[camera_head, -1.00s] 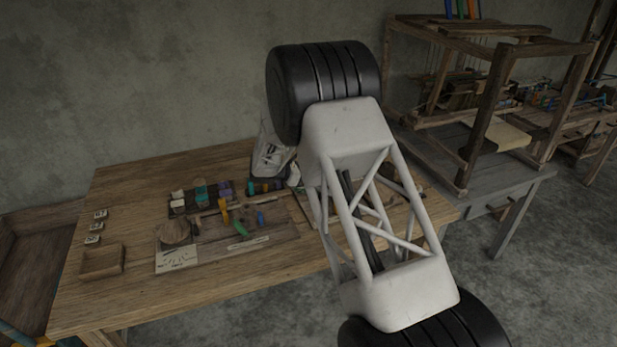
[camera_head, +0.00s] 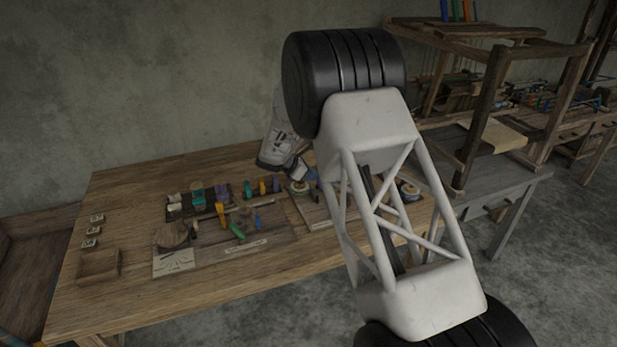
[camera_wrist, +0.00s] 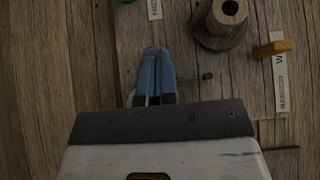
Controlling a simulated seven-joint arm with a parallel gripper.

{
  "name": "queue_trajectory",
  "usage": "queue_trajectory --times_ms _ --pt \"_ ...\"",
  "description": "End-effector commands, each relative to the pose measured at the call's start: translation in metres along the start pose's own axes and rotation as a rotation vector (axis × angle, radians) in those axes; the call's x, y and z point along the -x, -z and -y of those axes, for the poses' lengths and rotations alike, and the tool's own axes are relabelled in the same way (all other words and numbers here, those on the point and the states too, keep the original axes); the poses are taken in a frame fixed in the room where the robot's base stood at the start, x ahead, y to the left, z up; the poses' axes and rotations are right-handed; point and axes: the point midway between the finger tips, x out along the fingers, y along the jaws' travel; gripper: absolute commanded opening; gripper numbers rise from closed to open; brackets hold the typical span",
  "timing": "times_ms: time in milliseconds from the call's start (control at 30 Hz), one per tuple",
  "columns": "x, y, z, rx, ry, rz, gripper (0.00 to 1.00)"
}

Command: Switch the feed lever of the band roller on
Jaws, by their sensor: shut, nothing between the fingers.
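In the wrist view my gripper (camera_wrist: 155,52) is shut, its blue fingers together and pointing down over a wooden board (camera_wrist: 185,60). A purple patch shows at the fingertips; I cannot tell whether it belongs to the fingers or to a part beneath them. A small dark peg (camera_wrist: 208,76) stands just right of the fingers. A round wooden piece with a hole (camera_wrist: 229,14) and an orange block (camera_wrist: 272,48) beside a printed label (camera_wrist: 281,85) lie further right. I cannot tell for sure which part is the feed lever. In the head view my gripper (camera_head: 301,172) is small, above the table's right half.
The wooden table (camera_head: 130,205) carries a board with coloured pieces (camera_head: 265,242), a small open box (camera_head: 98,266) and small labelled tiles (camera_head: 92,231) at left. A wooden loom frame (camera_head: 480,110) stands at right. My arm hides part of the table's right side.

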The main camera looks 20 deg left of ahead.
Motion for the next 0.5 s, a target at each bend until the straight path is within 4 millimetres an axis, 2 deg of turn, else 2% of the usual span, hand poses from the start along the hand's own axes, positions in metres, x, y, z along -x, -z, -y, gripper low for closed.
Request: queue_trajectory --times_ms 133,500 --pt "-0.006 -0.012 0.000 -0.005 0.001 -0.120 0.00" --pt "-0.020 -0.028 0.000 -0.002 0.000 -0.366 0.00"
